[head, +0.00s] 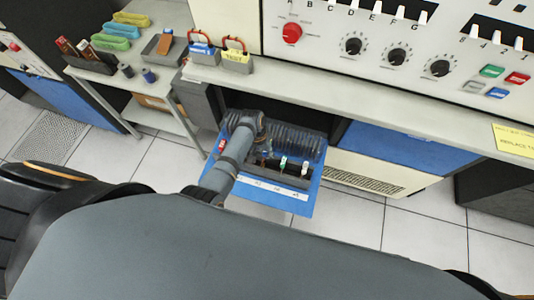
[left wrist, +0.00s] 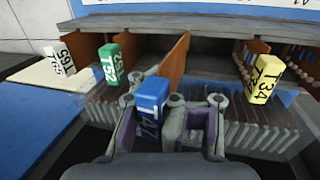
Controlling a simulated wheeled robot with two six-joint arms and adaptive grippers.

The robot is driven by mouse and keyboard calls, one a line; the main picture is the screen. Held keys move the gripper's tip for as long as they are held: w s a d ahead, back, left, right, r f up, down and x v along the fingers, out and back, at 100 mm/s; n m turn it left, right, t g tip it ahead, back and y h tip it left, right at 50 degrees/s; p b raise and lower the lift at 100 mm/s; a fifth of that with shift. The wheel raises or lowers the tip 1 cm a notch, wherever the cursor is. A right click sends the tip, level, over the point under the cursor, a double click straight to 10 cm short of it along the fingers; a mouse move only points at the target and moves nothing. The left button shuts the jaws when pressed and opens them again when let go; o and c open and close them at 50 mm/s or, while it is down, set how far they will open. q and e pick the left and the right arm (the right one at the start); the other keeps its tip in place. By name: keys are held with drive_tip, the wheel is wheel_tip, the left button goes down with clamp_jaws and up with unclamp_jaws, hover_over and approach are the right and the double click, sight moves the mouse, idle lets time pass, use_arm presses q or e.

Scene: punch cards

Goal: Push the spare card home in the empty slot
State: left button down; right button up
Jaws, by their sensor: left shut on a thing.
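The blue drawer (head: 270,199) is pulled out, with a card rack in it. My left gripper (head: 264,150) is over the rack. In the left wrist view, my left gripper (left wrist: 175,108) is shut on a card with a blue handle (left wrist: 150,105), which looks upright. Green (left wrist: 110,63), white (left wrist: 62,60) and yellow (left wrist: 264,80) card handles stand in the rack. A wide dark gap (left wrist: 212,62) lies between the blue-handled and yellow-handled cards' boards. The held card's lower edge is hidden, so its depth cannot be told. My right gripper is out of view.
A red handle (head: 222,145) shows at the drawer's left side. The counter edge (head: 370,124) runs just behind the drawer. The floor (head: 345,210) right of the drawer is clear.

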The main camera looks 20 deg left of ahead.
use_arm(q)
drive_tip(key=shift+s+f+b, duration=0.15)
drive_tip(key=shift+f+b, duration=0.5)
drive_tip(key=shift+f, duration=0.4)
drive_tip(key=c, duration=0.8)
unclamp_jaws()
drive_tip(key=v, duration=1.2)
